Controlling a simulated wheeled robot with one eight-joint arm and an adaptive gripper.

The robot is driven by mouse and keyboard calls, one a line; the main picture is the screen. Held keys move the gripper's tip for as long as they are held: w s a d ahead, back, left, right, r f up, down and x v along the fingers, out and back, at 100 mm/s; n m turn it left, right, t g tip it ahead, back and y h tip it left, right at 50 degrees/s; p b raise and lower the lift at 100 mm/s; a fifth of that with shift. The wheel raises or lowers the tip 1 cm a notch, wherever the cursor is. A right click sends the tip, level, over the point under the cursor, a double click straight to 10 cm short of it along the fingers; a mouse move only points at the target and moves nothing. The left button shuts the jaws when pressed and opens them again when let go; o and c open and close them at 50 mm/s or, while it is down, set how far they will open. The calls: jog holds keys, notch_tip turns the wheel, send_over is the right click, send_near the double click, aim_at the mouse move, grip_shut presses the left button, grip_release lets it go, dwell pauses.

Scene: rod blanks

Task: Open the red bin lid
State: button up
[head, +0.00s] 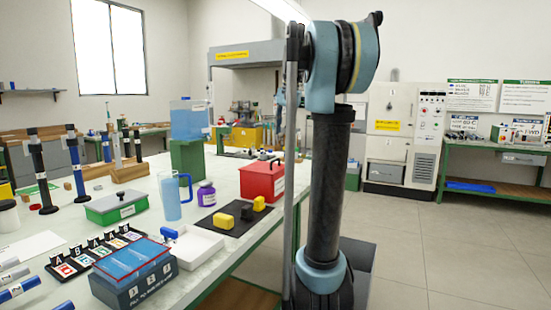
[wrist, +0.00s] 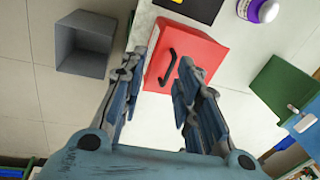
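The red bin (head: 262,183) stands on the white workbench near its right edge in the head view. Its lid (wrist: 195,45) fills the upper middle of the wrist view and looks closed. A black curved handle (wrist: 167,66) sits on the lid. My gripper (wrist: 163,72) is open and empty in the wrist view, with its two fingers on either side of the handle in the picture. I cannot tell how far above the handle the fingertips are. In the head view my gripper is mostly hidden behind my arm.
A green stand (head: 188,162) bears a blue tank (head: 188,120). A grey open box (wrist: 85,42) is on the floor beside the bench.

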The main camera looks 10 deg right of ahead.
notch_tip(320, 180, up, 4)
jog(key=m, duration=0.1)
send_over(276, 160)
jog(key=s+d, duration=0.2)
jog(key=d, duration=0.1)
jog(key=a+f, duration=0.1)
jog(key=f, duration=0.4)
jog(key=w+a+f, duration=0.1)
jog(key=f, duration=0.5)
jog(key=w+f, duration=0.1)
jog(key=f, duration=0.5)
jog(key=shift+w+a, duration=0.2)
jog(key=shift+a, duration=0.2)
grip_shut()
